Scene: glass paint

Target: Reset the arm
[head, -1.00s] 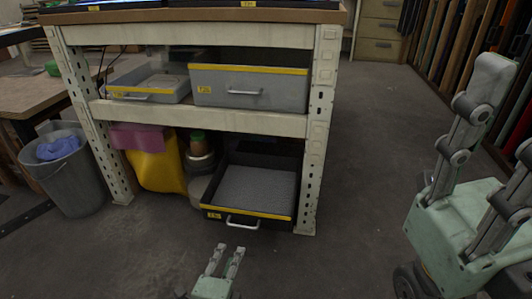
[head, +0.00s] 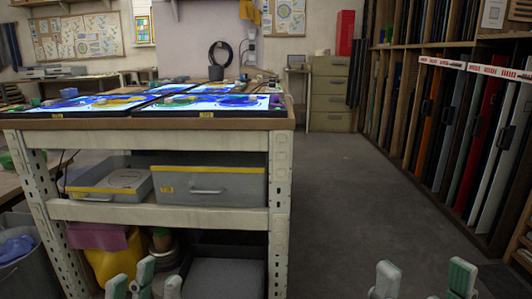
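My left gripper (head: 145,285) is at the bottom edge of the head view, in front of the workbench's lower left part. Its pale green and grey fingers point up and stand apart, with nothing seen between them. My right gripper (head: 424,280) is at the bottom right over the grey floor. Its two fingers are wide apart and empty. The lower parts of both grippers are cut off by the picture's edge.
A metal workbench (head: 160,210) with grey drawers (head: 210,186) stands ahead at left, with lit glass panels (head: 210,106) on top. A grey bin (head: 18,255) stands at far left. Panel racks (head: 470,130) line the right. The floor (head: 350,190) between is clear.

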